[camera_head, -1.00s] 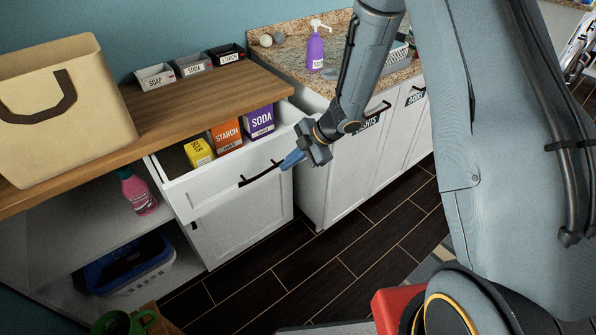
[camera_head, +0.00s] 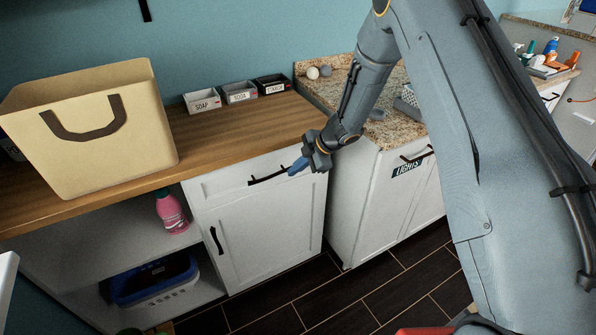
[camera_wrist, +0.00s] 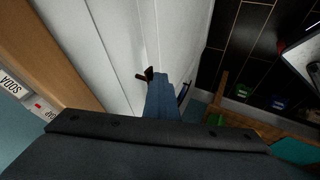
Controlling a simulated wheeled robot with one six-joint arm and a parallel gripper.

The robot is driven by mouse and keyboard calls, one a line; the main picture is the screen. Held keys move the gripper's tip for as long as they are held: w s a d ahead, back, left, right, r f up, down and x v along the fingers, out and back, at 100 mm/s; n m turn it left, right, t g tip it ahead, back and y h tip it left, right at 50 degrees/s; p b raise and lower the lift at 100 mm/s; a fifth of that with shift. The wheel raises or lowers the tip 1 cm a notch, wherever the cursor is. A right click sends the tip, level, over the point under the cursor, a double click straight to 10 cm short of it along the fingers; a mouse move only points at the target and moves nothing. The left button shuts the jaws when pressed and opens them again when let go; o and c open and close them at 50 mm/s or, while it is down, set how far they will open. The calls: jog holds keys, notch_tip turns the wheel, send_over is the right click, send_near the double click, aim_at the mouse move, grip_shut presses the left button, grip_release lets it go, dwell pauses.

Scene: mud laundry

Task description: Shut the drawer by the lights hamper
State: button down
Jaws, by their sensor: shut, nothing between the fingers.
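The white drawer (camera_head: 235,180) under the wooden counter sits flush, or nearly so, above a cabinet door, with no contents showing. Its dark bar handle (camera_head: 268,176) runs along the front and also shows in the wrist view (camera_wrist: 145,75). My gripper (camera_head: 298,166) is shut and empty, with its blue fingertips at the right part of the drawer front, by the handle. In the wrist view its fingers (camera_wrist: 162,97) point at the white front; I cannot tell whether they touch it. The door labelled LIGHTS (camera_head: 408,169) is on the cabinet to the right.
A tan basket (camera_head: 90,130) stands on the wooden counter (camera_head: 240,128), with small bins marked SOAP (camera_head: 204,106), SODA (camera_head: 240,99) and STARCH (camera_head: 272,90) behind. A pink bottle (camera_head: 172,212) and blue basket (camera_head: 153,279) are on open shelves below. Dark tiled floor (camera_head: 320,290) is clear in front.

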jog(key=shift+w+a+r, duration=0.2)
jog(key=shift+w, duration=0.1)
